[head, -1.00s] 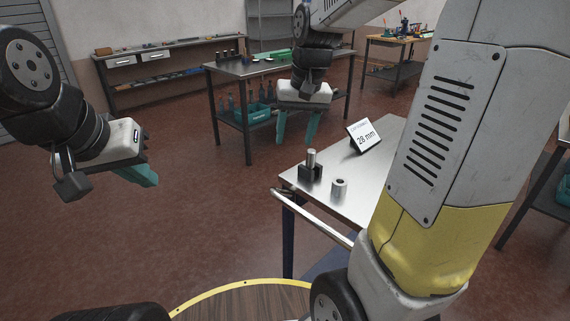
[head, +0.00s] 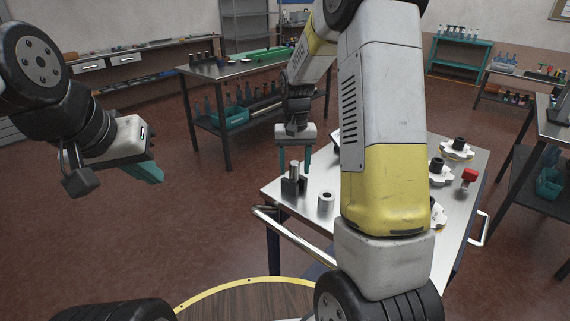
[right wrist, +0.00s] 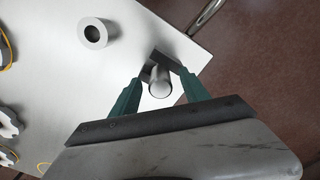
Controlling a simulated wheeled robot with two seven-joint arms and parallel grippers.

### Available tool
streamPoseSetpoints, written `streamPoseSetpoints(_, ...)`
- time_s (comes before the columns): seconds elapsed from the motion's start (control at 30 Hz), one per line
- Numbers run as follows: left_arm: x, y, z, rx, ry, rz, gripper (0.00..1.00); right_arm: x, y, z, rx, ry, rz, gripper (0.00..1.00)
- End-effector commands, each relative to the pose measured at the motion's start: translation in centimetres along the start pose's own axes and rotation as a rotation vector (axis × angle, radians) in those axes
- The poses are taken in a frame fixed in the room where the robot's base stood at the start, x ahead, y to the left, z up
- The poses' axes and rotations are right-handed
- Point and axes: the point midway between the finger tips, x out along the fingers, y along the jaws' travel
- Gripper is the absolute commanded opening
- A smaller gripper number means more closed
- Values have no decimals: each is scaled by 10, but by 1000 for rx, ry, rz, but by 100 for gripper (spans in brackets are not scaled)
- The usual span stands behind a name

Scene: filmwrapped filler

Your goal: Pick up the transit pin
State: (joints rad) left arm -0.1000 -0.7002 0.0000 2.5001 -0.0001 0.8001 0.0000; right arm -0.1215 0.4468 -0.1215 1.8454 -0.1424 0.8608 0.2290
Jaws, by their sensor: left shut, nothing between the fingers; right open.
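The transit pin, which I take to be the upright grey steel cylinder (head: 294,171), stands in a dark slotted block (head: 289,187) near the left corner of the metal cart. In the right wrist view the pin's round top (right wrist: 160,88) shows between the teal fingers. My right gripper (head: 295,164) is open and points down at the pin, with a finger to each side in the picture. I cannot tell whether a finger touches it. My left gripper (head: 152,172) is shut and empty, out over the floor at the left.
A hollow steel sleeve (head: 326,203) stands just right of the block and also shows in the right wrist view (right wrist: 92,34). White lobed parts with black knobs (head: 457,148) and a red piece (head: 469,176) lie farther right. A rail (head: 290,232) runs along the cart's near edge.

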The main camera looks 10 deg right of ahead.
Motion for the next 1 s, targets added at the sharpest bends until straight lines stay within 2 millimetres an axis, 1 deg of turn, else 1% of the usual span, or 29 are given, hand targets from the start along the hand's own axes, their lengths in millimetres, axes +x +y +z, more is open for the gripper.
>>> streamPoseSetpoints(0.03, 0, 0, 0, 0, 0, 0, 0, 6, 0, 0, 0, -1, 0, 54)
streamPoseSetpoints(0.1, 0, 0, 0, 0, 0, 0, 0, 9, 0, 0, 0, 1, 0, 54)
streamPoseSetpoints(0.33, 0, 0, 0, 0, 0, 0, 0, 10, 0, 0, -1, 2, 0, 54)
streamPoseSetpoints(0.37, 0, 0, 0, 0, 0, 0, 0, 10, 0, 0, -1, 2, 0, 50)
streamPoseSetpoints(0.4, 0, 0, 0, 0, 0, 0, 0, 10, 0, 0, -1, 2, 0, 42)
streamPoseSetpoints(0.57, 0, 0, 0, 0, 0, 0, 0, 10, 0, 0, -1, 2, 0, 10)
streamPoseSetpoints(0.6, 0, 0, 0, 0, 0, 0, 0, 10, 0, 0, -1, 2, 0, 3)
streamPoseSetpoints(0.63, 0, 0, 0, 0, 0, 0, 0, 10, 0, 0, -1, 2, 0, 0)
streamPoseSetpoints(0.9, 0, 0, 0, 0, 0, 0, 0, 10, 0, 0, -1, 2, -1, 0)
streamPoseSetpoints(1.0, 0, 0, 0, 0, 0, 0, 0, 4, 0, -1, -1, 5, -1, 0)
